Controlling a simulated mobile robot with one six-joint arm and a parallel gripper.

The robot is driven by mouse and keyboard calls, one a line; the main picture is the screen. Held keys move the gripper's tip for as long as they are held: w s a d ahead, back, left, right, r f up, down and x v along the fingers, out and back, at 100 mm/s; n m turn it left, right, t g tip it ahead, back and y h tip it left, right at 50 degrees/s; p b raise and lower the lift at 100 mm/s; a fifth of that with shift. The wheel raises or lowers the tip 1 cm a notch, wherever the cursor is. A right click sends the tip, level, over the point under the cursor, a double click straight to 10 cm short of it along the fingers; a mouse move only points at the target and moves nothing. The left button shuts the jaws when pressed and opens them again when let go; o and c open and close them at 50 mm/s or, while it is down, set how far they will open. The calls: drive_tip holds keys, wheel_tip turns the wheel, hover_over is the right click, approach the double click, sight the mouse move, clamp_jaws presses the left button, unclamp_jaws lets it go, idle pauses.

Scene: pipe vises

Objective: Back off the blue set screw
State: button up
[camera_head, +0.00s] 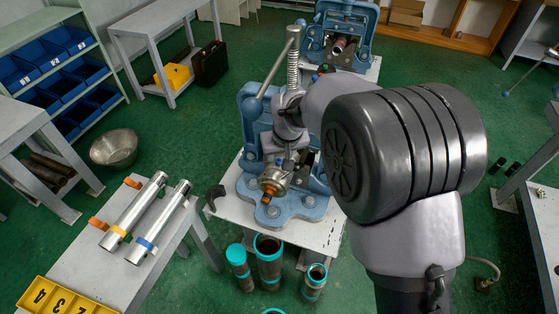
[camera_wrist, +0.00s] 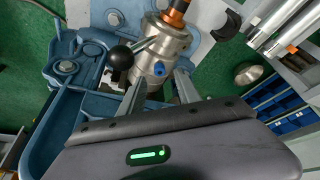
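The blue set screw (camera_wrist: 158,68) shows as a small blue knob on the side of a round metal fitting (camera_wrist: 165,42) in the wrist view. The fitting also shows in the head view (camera_head: 274,180), low at the front of the blue pipe vise (camera_head: 252,120). An orange-copper end (camera_wrist: 177,12) sticks out of the fitting. My gripper (camera_wrist: 159,82) is open, its two fingers apart on either side of the set screw in the picture. I see nothing between the fingers being gripped; contact with the screw cannot be told.
A black ball knob (camera_wrist: 121,57) on a thin lever sits close left of the fitting. A black hook-shaped part (camera_head: 214,196) lies at the vise table's left edge. Two metal pipes (camera_head: 147,215) lie on the left bench. Teal-ended pipes (camera_head: 268,262) stand in front.

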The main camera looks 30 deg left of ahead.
sight(279, 161)
drive_tip(key=shift+x, duration=1.75)
clamp_jaws()
drive_tip(key=shift+b, duration=0.3)
drive_tip(key=n, duration=0.2)
drive_tip(key=n+g+y+b, duration=0.1)
drive_tip(key=n, duration=0.1)
drive_tip(key=shift+w+d+f, duration=0.1)
drive_tip(key=shift+w+d, duration=0.05)
drive_tip(key=n, duration=0.1)
drive_tip(key=n+g+b, duration=0.1)
drive_tip(key=n, duration=0.1)
drive_tip(key=shift+w+n+g+y, duration=0.1)
drive_tip(key=shift+n+g+y, duration=0.2)
drive_tip(key=n+g+p, duration=0.1)
drive_tip(key=n, duration=0.2)
drive_tip(key=shift+w+r, duration=0.1)
drive_tip(key=shift+r, duration=0.1)
drive_tip(key=shift+w+f+n+g+p, duration=0.1)
drive_tip(key=shift+n+g+p, duration=0.6)
drive_tip(key=shift+n+p, duration=0.7)
drive_tip(key=shift+n, duration=0.4)
